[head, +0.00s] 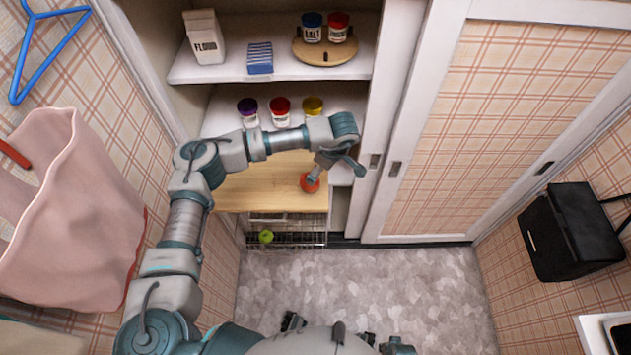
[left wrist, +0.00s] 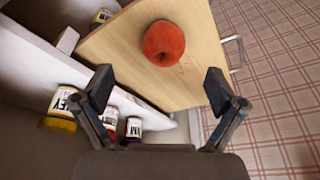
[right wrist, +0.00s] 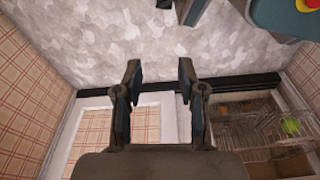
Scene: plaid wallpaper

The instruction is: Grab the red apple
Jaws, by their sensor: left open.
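The red apple (head: 309,186) sits on a light wooden board (head: 262,190) near its right end, partly covered by my left gripper in the head view. In the left wrist view the apple (left wrist: 164,43) lies ahead of the fingertips, roughly centred between them and apart from both. My left gripper (head: 335,170) is open and empty, with its fingers spread wide in the left wrist view (left wrist: 158,86). My right gripper (right wrist: 160,72) is open and empty in the right wrist view, with grey floor beyond it.
A green apple (head: 266,236) is in a wire basket (head: 290,238) below the board. Sliding doors (head: 520,110) stand at right.

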